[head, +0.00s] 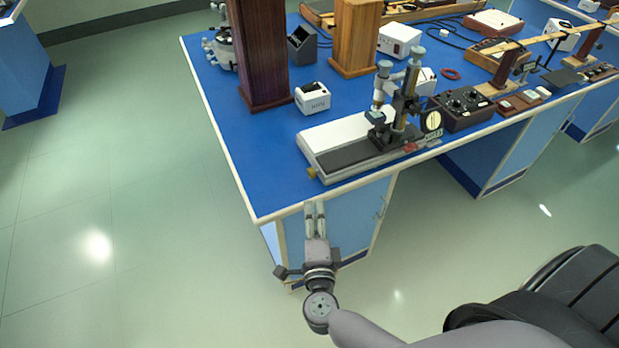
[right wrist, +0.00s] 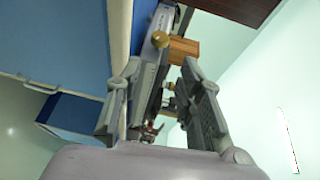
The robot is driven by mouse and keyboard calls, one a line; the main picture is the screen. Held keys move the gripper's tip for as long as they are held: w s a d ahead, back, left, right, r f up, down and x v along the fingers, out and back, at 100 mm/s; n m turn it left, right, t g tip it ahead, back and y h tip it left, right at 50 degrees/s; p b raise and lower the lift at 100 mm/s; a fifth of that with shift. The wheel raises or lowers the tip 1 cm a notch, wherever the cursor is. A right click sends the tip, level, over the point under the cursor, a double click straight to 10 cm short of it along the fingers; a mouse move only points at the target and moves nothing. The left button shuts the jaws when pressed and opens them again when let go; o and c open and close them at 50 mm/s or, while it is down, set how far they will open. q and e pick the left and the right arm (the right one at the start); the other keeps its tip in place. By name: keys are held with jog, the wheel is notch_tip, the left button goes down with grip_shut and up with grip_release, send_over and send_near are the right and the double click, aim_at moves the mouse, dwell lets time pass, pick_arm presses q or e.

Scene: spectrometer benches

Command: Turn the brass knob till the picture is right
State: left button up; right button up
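The brass knob (head: 311,172) sticks out of the left end of a measuring microscope's long base (head: 337,163) near the bench's front edge. In the right wrist view the knob (right wrist: 160,40) shows ahead of the fingertips. My right gripper (head: 315,206) is in front of the bench, below and apart from the knob in the picture. Its fingers (right wrist: 162,72) are parted, with nothing gripped between them. A round pale disc in a dark frame (head: 433,121) stands at the microscope's right; its detail is too small to read. My left gripper is out of view.
The blue bench top (head: 230,130) is clear left of the microscope. A small white box (head: 312,98), a dark wooden column (head: 262,60) and a lighter column (head: 355,40) stand behind. A black control box (head: 462,108) stands at right. Open floor lies left.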

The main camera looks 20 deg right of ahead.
aim_at(311, 177)
jog(key=x, duration=1.2)
jog(key=shift+a+p, duration=0.1)
jog(key=shift+p, duration=0.3)
grip_shut()
